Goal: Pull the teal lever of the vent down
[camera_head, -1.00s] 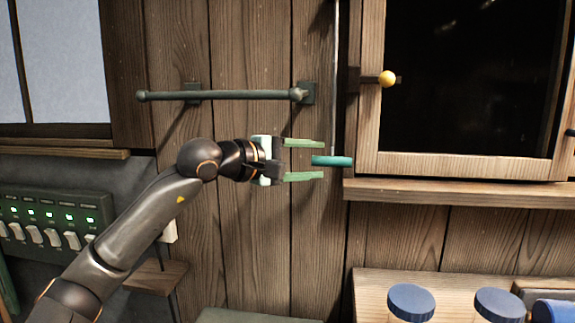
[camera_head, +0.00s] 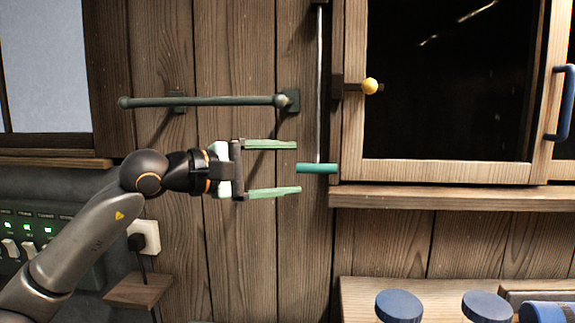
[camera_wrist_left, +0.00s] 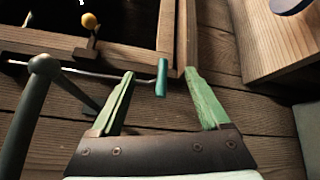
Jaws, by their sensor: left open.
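The teal lever (camera_head: 317,168) is a short horizontal bar at the lower end of a thin vertical rod (camera_head: 319,90) on the plank wall, just left of the window frame. My left gripper (camera_head: 299,168) is open, its two green fingers pointing right, one above and one below the level of the lever. The lever's left end is about at the fingertips. In the left wrist view the lever (camera_wrist_left: 161,78) shows between and just past the tips of my left gripper (camera_wrist_left: 162,75). It is not gripped. My right gripper is not in view.
A dark green rail (camera_head: 200,101) is fixed to the wall above my left gripper. A wooden window frame (camera_head: 440,172) with a yellow knob (camera_head: 370,86) and a sill (camera_head: 450,197) lie to the right. Blue-lidded jars (camera_head: 398,306) stand on a shelf lower right.

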